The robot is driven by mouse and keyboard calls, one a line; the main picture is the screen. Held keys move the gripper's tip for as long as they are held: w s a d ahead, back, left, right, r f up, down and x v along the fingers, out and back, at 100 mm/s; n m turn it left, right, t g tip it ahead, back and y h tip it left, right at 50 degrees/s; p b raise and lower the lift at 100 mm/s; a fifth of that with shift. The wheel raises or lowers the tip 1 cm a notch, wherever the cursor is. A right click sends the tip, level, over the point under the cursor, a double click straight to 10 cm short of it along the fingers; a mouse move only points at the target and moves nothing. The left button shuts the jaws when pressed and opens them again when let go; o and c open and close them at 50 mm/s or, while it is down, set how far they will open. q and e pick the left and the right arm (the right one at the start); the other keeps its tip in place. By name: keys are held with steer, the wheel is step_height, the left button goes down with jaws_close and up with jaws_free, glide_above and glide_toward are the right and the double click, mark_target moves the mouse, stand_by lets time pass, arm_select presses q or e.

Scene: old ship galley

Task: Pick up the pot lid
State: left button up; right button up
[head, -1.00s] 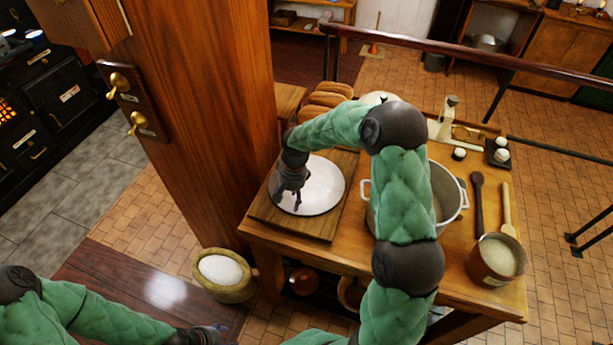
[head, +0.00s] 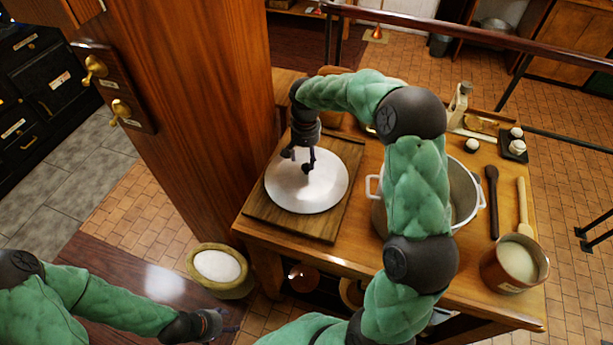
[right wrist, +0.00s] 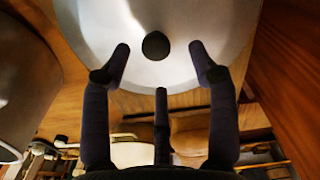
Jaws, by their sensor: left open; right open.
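The pot lid (head: 305,192) is a round pale metal disc lying on a wooden board on the table. In the right wrist view the lid (right wrist: 200,25) has a dark round knob (right wrist: 156,46) at its middle. My right gripper (head: 303,162) is open above the lid, pointing down. In the right wrist view its open fingers (right wrist: 158,62) are on either side of the knob, with a third finger below; whether they touch the lid cannot be told. My left gripper (head: 222,325) is open and empty, low at the left, away from the table.
A large pale pot (head: 465,190) stands right of the board (head: 255,222), partly behind my right arm. A dark spoon (head: 492,200), a wooden spoon (head: 524,205) and a copper pot (head: 503,262) are further right. A wooden post (head: 190,130) rises close left of the table.

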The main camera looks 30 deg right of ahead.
mark_target(307, 166)
steer(key=shift+s+f, duration=0.15)
steer(key=shift+f, duration=0.25)
step_height(307, 166, down, 4)
steer(key=shift+s+f+b, duration=0.1)
steer(key=shift+f+b, duration=0.05)
steer(key=shift+b, duration=0.4)
jaws_close()
